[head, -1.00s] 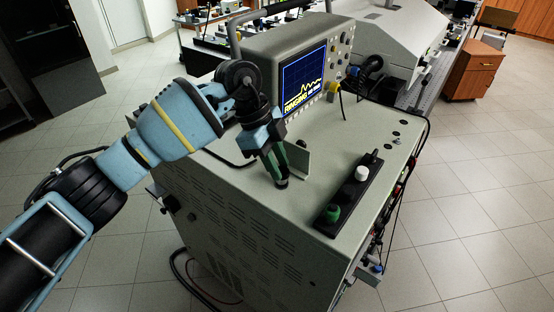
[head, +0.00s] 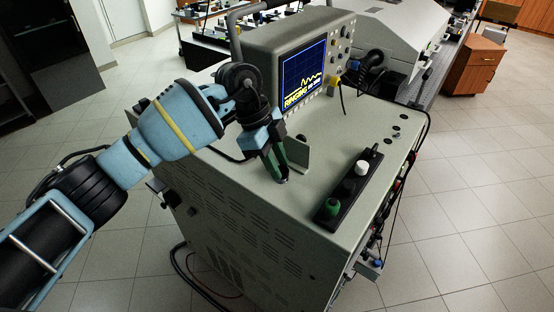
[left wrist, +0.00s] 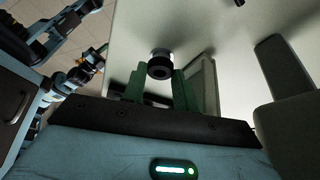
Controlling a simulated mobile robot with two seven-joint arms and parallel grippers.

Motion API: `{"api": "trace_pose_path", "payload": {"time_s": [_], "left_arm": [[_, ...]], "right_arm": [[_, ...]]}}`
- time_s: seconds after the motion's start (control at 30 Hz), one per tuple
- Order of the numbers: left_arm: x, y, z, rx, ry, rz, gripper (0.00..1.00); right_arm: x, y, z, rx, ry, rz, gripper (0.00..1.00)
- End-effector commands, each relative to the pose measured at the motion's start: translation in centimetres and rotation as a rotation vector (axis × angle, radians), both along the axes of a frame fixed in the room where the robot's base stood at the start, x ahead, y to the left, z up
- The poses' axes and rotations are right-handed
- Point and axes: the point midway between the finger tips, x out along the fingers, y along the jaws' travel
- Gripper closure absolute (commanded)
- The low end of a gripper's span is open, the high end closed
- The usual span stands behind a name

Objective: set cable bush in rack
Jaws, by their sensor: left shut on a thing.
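My left gripper (head: 281,179) points down over the pale cabinet top, left of the rack. It is shut on a small dark cylindrical piece, likely the cable bush (left wrist: 160,67), which shows between the green fingertips in the left wrist view. In the head view the fingers mostly hide this piece. The rack (head: 347,189) is a long black bar lying on the cabinet top, to the right of the gripper. It bears a green piece (head: 332,207) at its near end and a white piece (head: 362,167) farther back. My right gripper is not in view.
A small upright grey-green plate (head: 299,153) stands just behind the left gripper. An oscilloscope (head: 300,75) with a lit screen stands at the back of the cabinet top (head: 255,185). Cables hang along the cabinet's right edge. The top between gripper and rack is clear.

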Motion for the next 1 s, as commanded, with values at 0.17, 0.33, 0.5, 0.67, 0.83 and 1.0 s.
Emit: {"api": "trace_pose_path", "payload": {"time_s": [0.17, 0.33, 0.5, 0.67, 0.83, 1.0], "left_arm": [[0.0, 0.0, -0.1, 0.000, 0.001, 0.001, 0.98], [0.0, 0.0, -0.6, 0.000, 0.001, 0.001, 0.98], [0.0, 0.0, -1.1, 0.001, 0.002, 0.000, 0.98], [0.0, 0.0, -1.5, 0.003, 0.004, 0.000, 0.67], [0.0, 0.0, -1.4, 0.001, 0.003, 0.000, 0.46], [0.0, 0.0, -1.3, 0.000, 0.000, 0.001, 0.46]], "right_arm": [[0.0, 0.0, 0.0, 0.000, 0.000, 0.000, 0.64], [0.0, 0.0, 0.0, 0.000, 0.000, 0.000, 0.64], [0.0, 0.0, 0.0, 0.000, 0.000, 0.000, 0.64], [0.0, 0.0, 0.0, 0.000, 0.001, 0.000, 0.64], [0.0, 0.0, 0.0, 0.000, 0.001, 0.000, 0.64], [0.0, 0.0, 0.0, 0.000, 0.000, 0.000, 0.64]]}}
